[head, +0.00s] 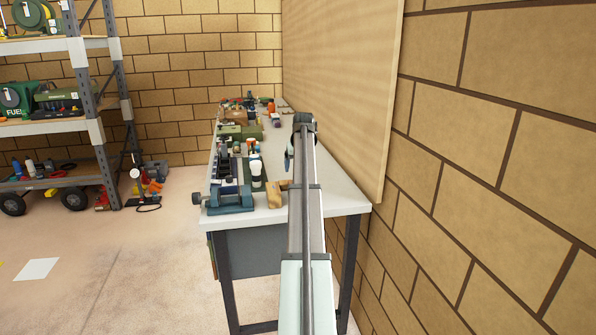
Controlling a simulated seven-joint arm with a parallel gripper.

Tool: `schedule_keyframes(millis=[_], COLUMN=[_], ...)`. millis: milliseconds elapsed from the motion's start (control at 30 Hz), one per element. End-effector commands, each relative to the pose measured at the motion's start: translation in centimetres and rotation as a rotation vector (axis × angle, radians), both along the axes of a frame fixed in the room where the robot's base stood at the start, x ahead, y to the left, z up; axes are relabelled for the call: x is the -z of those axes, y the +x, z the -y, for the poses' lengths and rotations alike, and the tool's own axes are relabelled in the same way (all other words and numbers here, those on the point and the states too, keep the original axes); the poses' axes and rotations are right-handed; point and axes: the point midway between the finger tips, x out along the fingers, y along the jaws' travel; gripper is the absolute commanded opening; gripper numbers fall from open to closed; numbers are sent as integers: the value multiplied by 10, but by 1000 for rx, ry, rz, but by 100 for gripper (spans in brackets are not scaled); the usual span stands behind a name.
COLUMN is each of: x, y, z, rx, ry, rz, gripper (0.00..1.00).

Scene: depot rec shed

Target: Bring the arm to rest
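My arm reaches forward from the bottom of the head view, stretched out over the right side of the workbench (345,204). It ends at a dark joint near the wooden wall panel. My gripper (288,160) is mostly hidden behind the arm; only a small dark part shows at its left side, above the bench top. Its fingers cannot be made out, and I cannot tell whether it holds anything.
A blue-grey vise (229,198) sits at the bench's front left corner. A tan block (277,194), a white-topped bottle (256,172) and several tools crowd the bench. A wooden panel (345,70) and brick wall (480,150) stand close on the right. Shelving (85,75) stands left; floor between is mostly clear.

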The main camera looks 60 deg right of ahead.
Motion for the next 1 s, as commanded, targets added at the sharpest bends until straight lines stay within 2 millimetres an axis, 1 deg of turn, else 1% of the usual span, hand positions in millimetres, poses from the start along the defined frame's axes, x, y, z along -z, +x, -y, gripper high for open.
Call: schedule_keyframes(millis=[633,800,867,1000], x=[-1,-4,-3,5], y=[0,2,-3,-20], z=[0,6,0,-22], rx=[4,74,99,136], ry=[1,-21,-36,-64], rz=[1,43,57,83], gripper=[85,85,85,85])
